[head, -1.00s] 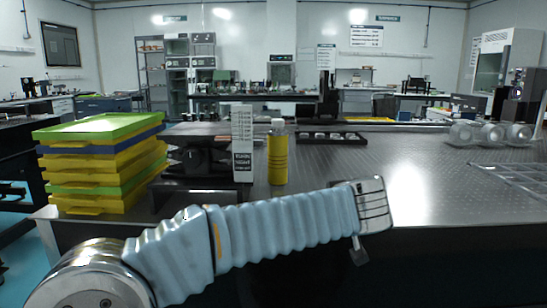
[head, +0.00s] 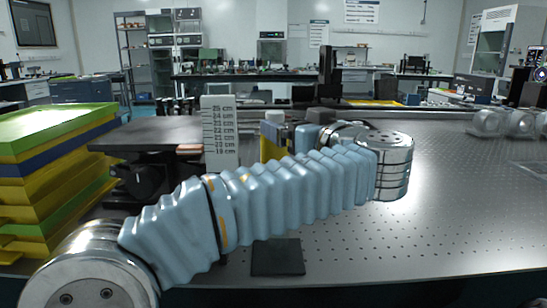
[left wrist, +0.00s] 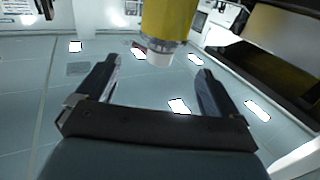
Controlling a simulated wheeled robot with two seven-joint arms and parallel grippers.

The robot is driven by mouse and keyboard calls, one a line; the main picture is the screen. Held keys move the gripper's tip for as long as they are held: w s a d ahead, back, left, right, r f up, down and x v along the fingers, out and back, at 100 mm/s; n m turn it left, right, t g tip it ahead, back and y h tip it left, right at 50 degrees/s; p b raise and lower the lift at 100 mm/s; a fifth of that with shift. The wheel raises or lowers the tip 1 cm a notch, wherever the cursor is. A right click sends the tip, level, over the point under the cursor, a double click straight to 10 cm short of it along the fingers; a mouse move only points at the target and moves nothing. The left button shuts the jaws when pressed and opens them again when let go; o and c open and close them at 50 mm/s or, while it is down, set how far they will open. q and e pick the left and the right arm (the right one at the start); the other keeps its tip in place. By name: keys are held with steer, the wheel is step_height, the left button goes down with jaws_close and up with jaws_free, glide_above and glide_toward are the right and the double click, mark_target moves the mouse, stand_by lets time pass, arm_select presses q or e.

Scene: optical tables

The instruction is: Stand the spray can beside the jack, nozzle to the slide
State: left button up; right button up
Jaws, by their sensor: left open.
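The spray can (head: 268,150), yellow with a white cap, stands upright on the perforated table, right of the scale plate; my left forearm hides its lower part. In the left wrist view the yellow can (left wrist: 166,20) and its white cap (left wrist: 159,56) show inverted, just beyond the open fingers. My left gripper (head: 294,130) is open and empty beside the can's upper part, partly hidden by my wrist; it also shows in the left wrist view (left wrist: 158,70). The jack (head: 150,133), with a dark flat top, stands left of the can. I cannot clearly identify the slide. My right gripper is not in view.
Stacked yellow, green and blue trays (head: 60,190) stand at the left. A white centimetre scale plate (head: 219,135) stands between jack and can. A small black pad (head: 277,257) lies near the front edge. Clear glassware (head: 490,123) stands at the right. The right-centre table is free.

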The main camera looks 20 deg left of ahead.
mark_target(275, 151)
arm_select(q)
step_height(275, 151, down, 7)
steer(key=shift+f+p+x, duration=0.15)
steer(key=shift+p+x, duration=0.05)
steer(key=shift+x, duration=1.65)
steer(key=shift+f+p+x, duration=0.15)
steer(key=shift+p+x, duration=0.05)
steer(key=shift+x, duration=1.7)
steer(key=shift+r, duration=0.1)
steer(key=c, duration=1.3)
